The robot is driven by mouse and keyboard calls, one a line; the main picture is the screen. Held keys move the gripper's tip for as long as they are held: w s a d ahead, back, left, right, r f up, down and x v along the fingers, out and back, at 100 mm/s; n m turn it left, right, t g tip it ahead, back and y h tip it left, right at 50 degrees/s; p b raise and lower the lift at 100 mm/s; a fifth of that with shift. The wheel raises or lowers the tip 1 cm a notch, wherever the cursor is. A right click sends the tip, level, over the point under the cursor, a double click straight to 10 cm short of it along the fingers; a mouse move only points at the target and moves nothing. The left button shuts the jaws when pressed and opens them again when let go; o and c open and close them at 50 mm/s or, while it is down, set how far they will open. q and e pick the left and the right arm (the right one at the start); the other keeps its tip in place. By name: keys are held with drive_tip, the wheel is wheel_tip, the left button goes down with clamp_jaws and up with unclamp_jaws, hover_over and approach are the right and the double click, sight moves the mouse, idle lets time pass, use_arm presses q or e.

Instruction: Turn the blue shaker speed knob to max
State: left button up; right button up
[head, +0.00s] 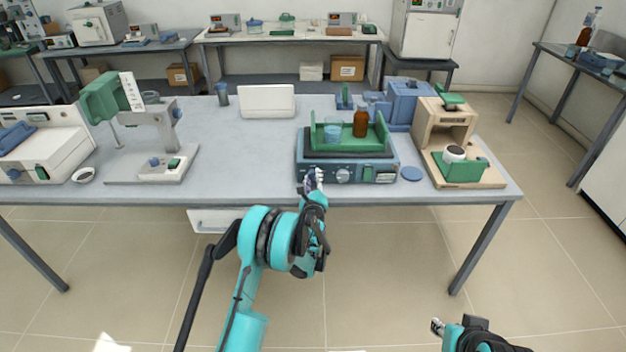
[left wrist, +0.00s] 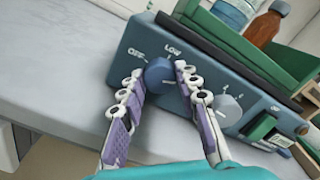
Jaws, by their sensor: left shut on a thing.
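The shaker (head: 392,163) sits at the front of the bench, a dark blue box with a green tray on top. In the left wrist view its front panel (left wrist: 190,98) shows a blue knob (left wrist: 159,76) with the labels OFF and LOW near it. My left gripper (head: 313,178) is at the front left of the panel. In the left wrist view its two fingers (left wrist: 158,84) are on either side of the blue knob, shut on it. The knob's pointer is not clear. My right gripper (head: 437,327) is low at the bottom right, far from the bench, its fingers too small to read.
A light grey knob (left wrist: 229,109) and a green switch (left wrist: 262,128) are on the same panel. A beaker (head: 332,129) and a brown bottle (head: 361,122) stand in the green tray. A wooden-coloured machine (head: 438,128) stands right of the shaker.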

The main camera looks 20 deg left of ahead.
use_arm(q)
drive_tip(key=shift+m, duration=0.9)
drive_tip(key=o, duration=1.2)
drive_tip(key=shift+c, duration=0.2)
drive_tip(key=shift+s, duration=0.1)
drive_tip(key=v, duration=0.7)
drive_tip(key=shift+s, duration=0.2)
drive_tip(key=shift+d, duration=0.15)
